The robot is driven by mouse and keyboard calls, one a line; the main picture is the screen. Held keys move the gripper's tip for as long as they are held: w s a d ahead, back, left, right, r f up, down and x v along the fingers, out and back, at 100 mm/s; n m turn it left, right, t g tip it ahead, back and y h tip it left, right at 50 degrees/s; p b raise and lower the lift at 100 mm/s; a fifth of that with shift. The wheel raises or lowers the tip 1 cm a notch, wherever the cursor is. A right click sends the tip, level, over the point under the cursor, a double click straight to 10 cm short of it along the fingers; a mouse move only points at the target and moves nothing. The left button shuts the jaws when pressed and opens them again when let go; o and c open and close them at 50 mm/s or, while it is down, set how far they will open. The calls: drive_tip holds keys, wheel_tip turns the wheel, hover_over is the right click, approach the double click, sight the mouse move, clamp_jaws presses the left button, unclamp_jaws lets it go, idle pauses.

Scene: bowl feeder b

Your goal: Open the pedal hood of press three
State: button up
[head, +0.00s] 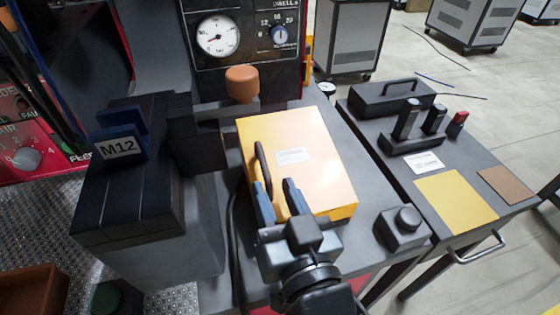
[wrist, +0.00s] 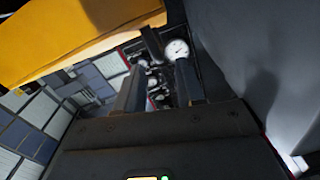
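The yellow hood (head: 325,160) with a small white label lies closed on the dark bench in the head view. A black bar handle (head: 261,160) runs along its left side. My gripper (head: 276,184) is at the near end of this handle, with its two blue-grey fingers apart. The handle's near end appears in line with the gap between the fingers; I cannot tell whether they touch it. In the wrist view the hood (wrist: 80,35) fills the upper left, and a dark bar, likely the handle (wrist: 152,42), shows beyond the spread fingers (wrist: 158,82).
A dark block labelled M12 (head: 118,146) stands left of the hood. An orange knob (head: 241,84) is behind it, below the gauge panel (head: 245,35). A black button box (head: 403,226) sits to its right. A side cart (head: 460,160) stands farther right.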

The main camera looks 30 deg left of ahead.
sight(268, 177)
drive_tip(key=x, duration=0.6)
drive_tip(key=shift+w+a, duration=0.2)
drive_tip(key=shift+a, duration=0.1)
drive_tip(key=shift+c, duration=0.2)
clamp_jaws()
